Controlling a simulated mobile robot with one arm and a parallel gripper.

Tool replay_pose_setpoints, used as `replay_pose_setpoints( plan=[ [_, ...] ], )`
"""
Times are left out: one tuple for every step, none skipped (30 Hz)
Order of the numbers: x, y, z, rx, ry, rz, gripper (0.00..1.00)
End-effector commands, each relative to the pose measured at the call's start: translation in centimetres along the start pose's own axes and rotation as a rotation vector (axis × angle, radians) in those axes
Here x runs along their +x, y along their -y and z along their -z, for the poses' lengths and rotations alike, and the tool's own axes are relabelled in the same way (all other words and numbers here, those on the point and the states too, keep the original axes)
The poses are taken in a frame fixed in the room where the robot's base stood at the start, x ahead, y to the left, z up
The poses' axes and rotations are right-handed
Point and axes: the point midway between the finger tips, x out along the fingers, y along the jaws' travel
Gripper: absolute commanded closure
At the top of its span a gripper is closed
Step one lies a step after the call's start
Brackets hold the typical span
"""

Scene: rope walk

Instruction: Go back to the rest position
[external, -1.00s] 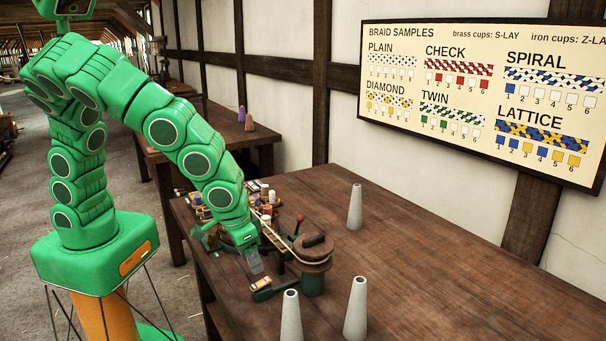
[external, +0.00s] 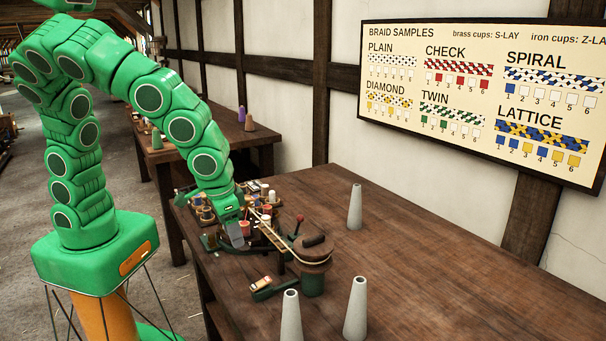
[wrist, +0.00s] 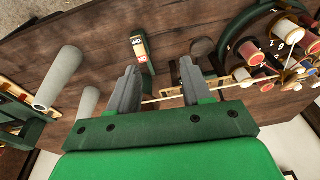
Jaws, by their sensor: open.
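My gripper (external: 238,238) is near the left part of the bench, over the bobbin side of the braiding machine. In the wrist view its two grey fingers (wrist: 158,66) stand apart with nothing held between them. A pale cord (wrist: 165,98) passes behind the fingers in that view; whether it is near them in depth I cannot tell. My arm is still bent forward over the bench edge.
The machine has colored bobbins (external: 268,196), a red-knobbed lever (external: 299,221) and a dark round drum (external: 312,252). Grey cones (external: 355,208) (external: 291,318) (external: 355,309) stand on the bench (external: 440,265). Its right side is clear.

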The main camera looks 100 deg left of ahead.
Motion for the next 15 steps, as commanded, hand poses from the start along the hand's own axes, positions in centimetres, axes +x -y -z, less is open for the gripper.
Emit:
replay_pose_setpoints(
  plan=[
    [-1.0,1.0,-0.5,0.011,0.012,-0.001,0.51],
    [-1.5,1.7,-0.8,0.021,0.021,0.001,0.51],
    [-2.2,2.5,-1.3,0.035,0.032,0.003,0.51],
    [-2.8,3.1,-1.6,0.045,0.040,0.002,0.51],
    [-3.2,3.7,-2.0,0.058,0.049,0.003,0.51],
    [-3.8,4.5,-2.5,0.073,0.059,0.003,0.51],
    [-4.3,5.0,-2.8,0.086,0.065,0.002,0.51],
    [-4.8,5.6,-3.2,0.099,0.073,0.000,0.51],
    [-5.5,6.3,-3.8,0.115,0.084,-0.001,0.51],
    [-5.9,6.9,-4.3,0.129,0.093,-0.001,0.51],
    [-6.3,7.5,-4.7,0.143,0.103,0.000,0.51],
    [-6.8,8.3,-5.4,0.161,0.116,-0.001,0.51],
    [-7.2,8.9,-5.9,0.176,0.124,-0.003,0.51],
    [-7.6,9.4,-6.4,0.190,0.131,-0.004,0.51],
    [-8.1,10.2,-7.0,0.211,0.141,-0.005,0.51]
  ],
)
